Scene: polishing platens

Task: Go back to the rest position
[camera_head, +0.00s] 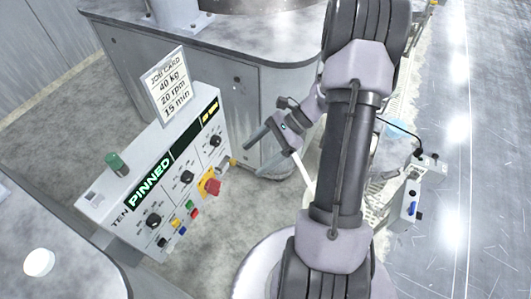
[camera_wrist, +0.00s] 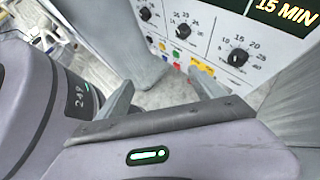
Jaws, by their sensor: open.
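My gripper (camera_head: 253,155) is open and empty, its two fingers spread and pointing left toward the control box (camera_head: 103,203). It is just right of the box's knob face and apart from it in the head view. In the wrist view my gripper (camera_wrist: 161,84) also shows open, with nothing between the fingers and the panel's knobs and coloured buttons beyond. The box display (camera_head: 150,181) reads PINNED in green. The job card (camera_head: 167,84) on top reads 40 kg, 20 rpm, 15 min. A red switch (camera_head: 212,187) sits on a yellow plate.
A grey cabinet (camera_head: 190,72) with a worktop stands behind the box. A green-capped knob (camera_head: 115,160) rises from the box top. A round white piece (camera_head: 39,262) lies on the grey surface at lower left. Open floor (camera_head: 485,190) runs along the right.

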